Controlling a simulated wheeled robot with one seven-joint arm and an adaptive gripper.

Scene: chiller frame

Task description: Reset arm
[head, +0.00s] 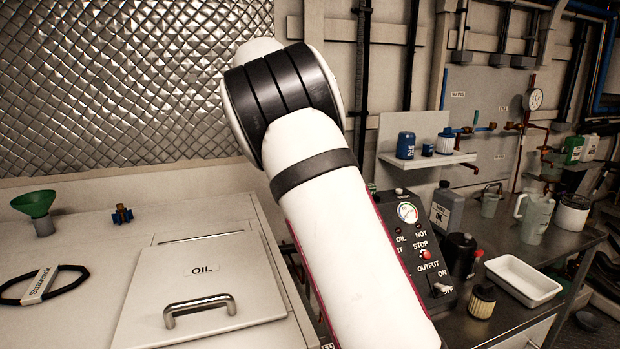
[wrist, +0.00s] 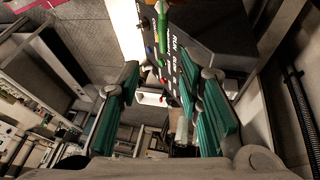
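My white arm with black bands rises through the middle of the head view and hides part of the panel and wall behind it. My gripper is not visible in the head view. In the wrist view my gripper (wrist: 165,108) shows two green-padded fingers spread wide apart. Nothing is held between them. Beyond the fingers a dark control panel with buttons and lettering is seen at a tilt, along with a small white tray-like shape.
A lidded OIL hatch (head: 205,290), a black looped belt (head: 62,298) and a green funnel (head: 36,205) are at left. A control box (head: 418,250), jugs (head: 535,217), a white tray (head: 523,280) and a shelf (head: 430,158) with blue cans (head: 405,145) are at right.

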